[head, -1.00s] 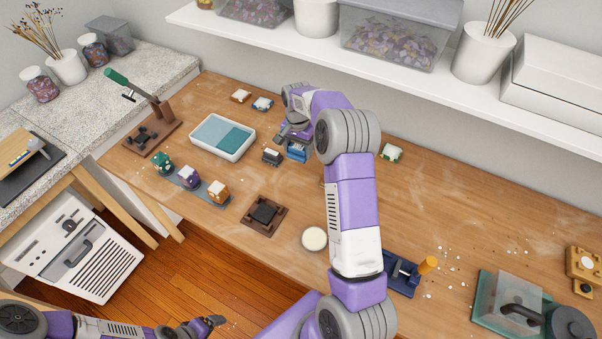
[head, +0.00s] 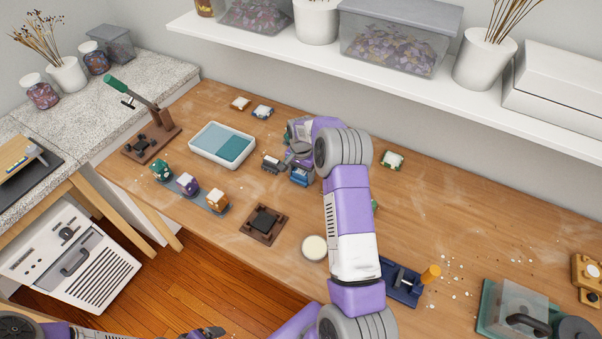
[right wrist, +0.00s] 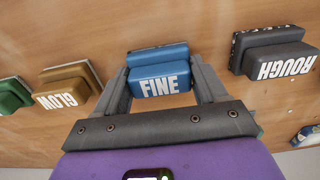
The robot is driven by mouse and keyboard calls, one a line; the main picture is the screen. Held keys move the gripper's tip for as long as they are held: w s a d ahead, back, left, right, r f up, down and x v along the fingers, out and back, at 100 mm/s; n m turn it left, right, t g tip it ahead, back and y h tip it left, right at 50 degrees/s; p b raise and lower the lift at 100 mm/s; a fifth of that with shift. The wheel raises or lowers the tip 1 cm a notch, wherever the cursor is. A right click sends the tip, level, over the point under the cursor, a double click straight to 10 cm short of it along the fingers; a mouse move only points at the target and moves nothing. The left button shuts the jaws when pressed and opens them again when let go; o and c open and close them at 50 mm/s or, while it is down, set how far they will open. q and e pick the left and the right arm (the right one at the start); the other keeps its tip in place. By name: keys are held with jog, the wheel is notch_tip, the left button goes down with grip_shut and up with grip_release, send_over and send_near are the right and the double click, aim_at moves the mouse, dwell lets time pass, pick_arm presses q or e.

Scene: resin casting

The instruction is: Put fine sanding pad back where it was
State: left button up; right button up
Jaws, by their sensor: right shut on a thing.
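The blue fine sanding pad (head: 299,178), its face reading FINE, also shows in the right wrist view (right wrist: 158,83). My right gripper (right wrist: 162,85) is shut on it, with one finger along each side. In the head view the right gripper (head: 299,163) is over the work table, just right of the dark rough pad (head: 270,163). I cannot tell whether the fine pad touches the table. My left gripper (head: 208,332) is at the bottom edge, away from the pads; its jaws are too small to read.
In the right wrist view the grey rough pad (right wrist: 275,58) is to the right, and the brown glow pad (right wrist: 68,87) and a green block (right wrist: 14,96) are to the left. A two-tone tray (head: 195,153) stands further left in the head view. My right arm hides some table.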

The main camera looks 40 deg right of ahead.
aim_at(301, 172)
jog(key=o, duration=0.8)
jog(key=shift+f, duration=0.15)
jog(key=o, duration=0.5)
jog(key=shift+c, duration=0.2)
jog(key=shift+r, duration=0.25)
notch_tip(301, 172, up, 12)
jog(key=p, duration=0.1)
jog(key=shift+p, duration=0.3)
